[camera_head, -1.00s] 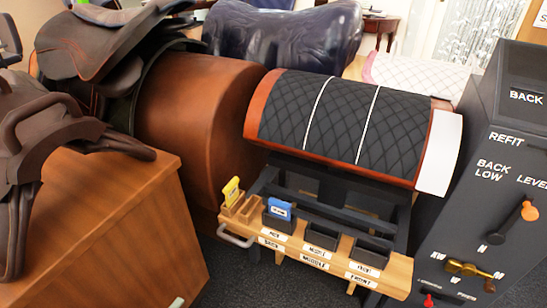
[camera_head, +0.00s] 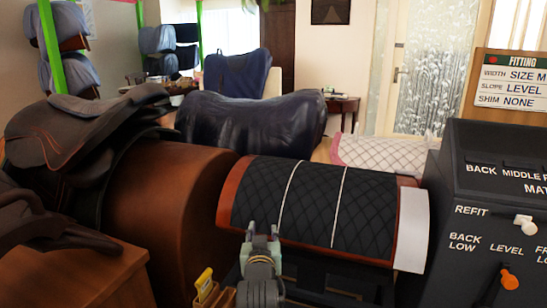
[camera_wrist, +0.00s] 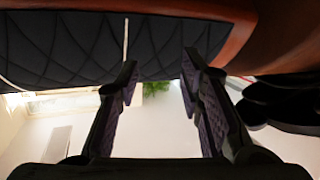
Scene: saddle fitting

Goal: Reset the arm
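My gripper (camera_head: 261,238) stands in front of the black quilted pad (camera_head: 318,205) on its wood-edged rack, at the lower middle of the head view. In the wrist view my gripper (camera_wrist: 160,75) has its two fingers well apart with nothing between them. The quilted pad (camera_wrist: 90,45) fills the top of the wrist view, upside down, beyond the fingertips. Whether the fingers touch the pad cannot be told. My wrist hides part of the rack's lower front.
A brown saddle (camera_head: 80,145) sits on a large brown drum form (camera_head: 170,190) at left. A dark control panel (camera_head: 500,230) with knobs stands at right. A yellow tag (camera_head: 205,278) shows at the bottom.

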